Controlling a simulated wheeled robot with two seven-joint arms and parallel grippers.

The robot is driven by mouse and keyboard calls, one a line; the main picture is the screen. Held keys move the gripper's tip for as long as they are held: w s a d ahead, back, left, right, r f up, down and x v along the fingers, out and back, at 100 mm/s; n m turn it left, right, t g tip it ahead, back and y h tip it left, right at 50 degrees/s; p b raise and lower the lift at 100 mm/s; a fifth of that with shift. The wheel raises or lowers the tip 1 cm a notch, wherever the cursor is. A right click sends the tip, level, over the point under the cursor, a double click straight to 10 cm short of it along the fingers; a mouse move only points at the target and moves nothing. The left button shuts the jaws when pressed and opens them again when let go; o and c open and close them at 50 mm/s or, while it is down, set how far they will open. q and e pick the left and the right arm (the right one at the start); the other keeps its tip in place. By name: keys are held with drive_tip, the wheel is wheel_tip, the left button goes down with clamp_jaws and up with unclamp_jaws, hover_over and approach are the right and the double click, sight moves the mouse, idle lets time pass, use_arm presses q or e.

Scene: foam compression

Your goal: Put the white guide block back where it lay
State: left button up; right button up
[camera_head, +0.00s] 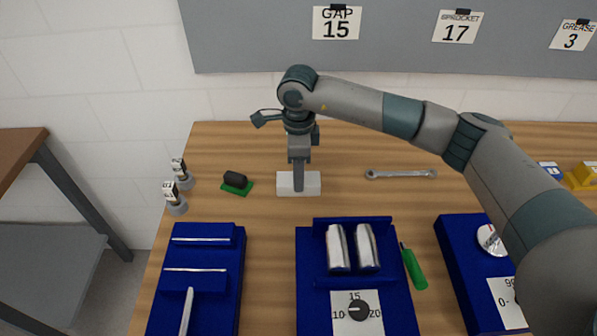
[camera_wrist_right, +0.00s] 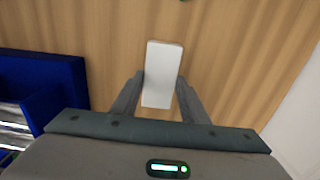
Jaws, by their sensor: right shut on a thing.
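The white guide block (camera_head: 312,184) is at the back middle of the wooden table in the head view, behind the middle blue fixture. My right gripper (camera_head: 298,188) reaches down onto it from above and is shut on it. In the right wrist view the block (camera_wrist_right: 162,72) sits between the two fingers of the right gripper (camera_wrist_right: 160,88), its long side pointing away from the palm. I cannot tell whether its underside touches the table. My left gripper is not in view.
The middle blue fixture (camera_head: 305,262) holds two metal cylinders and a dial. A green pad with a dark roller (camera_head: 236,182) lies left of the block; a wrench (camera_head: 401,174) lies right. A green-handled tool (camera_head: 414,268) lies beside the fixture. Bare table (camera_head: 265,215) surrounds the block.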

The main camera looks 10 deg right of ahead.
drive_tip(key=o, duration=1.2)
drive_tip(key=shift+o, duration=0.2)
drive_tip(key=shift+r, duration=0.1)
drive_tip(key=shift+r+b, duration=0.35)
drive_tip(key=shift+r, duration=0.25)
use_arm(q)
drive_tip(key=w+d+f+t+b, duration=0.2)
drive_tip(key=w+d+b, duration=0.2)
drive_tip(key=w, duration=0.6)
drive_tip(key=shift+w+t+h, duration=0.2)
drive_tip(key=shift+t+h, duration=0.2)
use_arm(e)
wheel_tip(320, 180, up, 16)
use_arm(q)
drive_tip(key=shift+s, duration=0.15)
use_arm(e)
drive_tip(key=shift+s, duration=0.1)
